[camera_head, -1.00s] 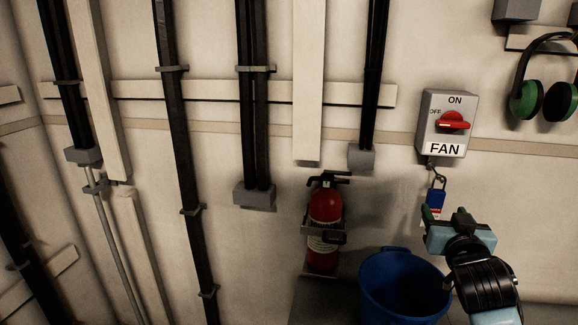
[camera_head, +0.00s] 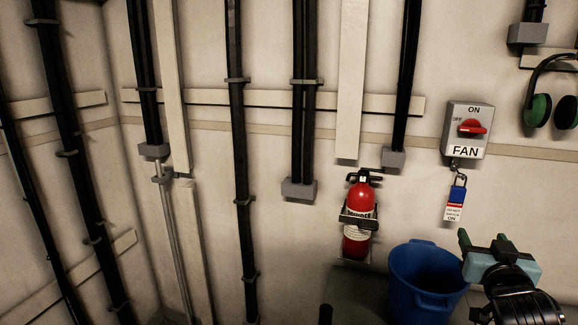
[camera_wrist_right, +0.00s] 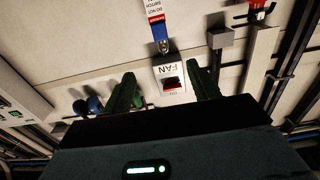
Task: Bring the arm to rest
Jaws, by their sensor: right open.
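My right gripper (camera_head: 482,243) is at the lower right in the head view. It is open and empty, below a blue padlock (camera_head: 458,193) and apart from it. The padlock, with a white-and-red tag (camera_head: 453,212), hangs under the grey FAN switch box (camera_head: 467,132), whose red handle (camera_head: 472,128) lies about level. In the right wrist view, the open fingers (camera_wrist_right: 164,88) show with the upside-down switch box (camera_wrist_right: 170,76) between them in the picture. The padlock (camera_wrist_right: 160,32) and tag (camera_wrist_right: 153,9) hang clear of the fingers there. My left gripper does not show.
A blue bucket (camera_head: 425,280) stands just left of my right gripper. A red fire extinguisher (camera_head: 359,220) is mounted on the wall beyond it. Green ear defenders (camera_head: 540,108) hang at the upper right. Dark conduits (camera_head: 238,150) run down the wall.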

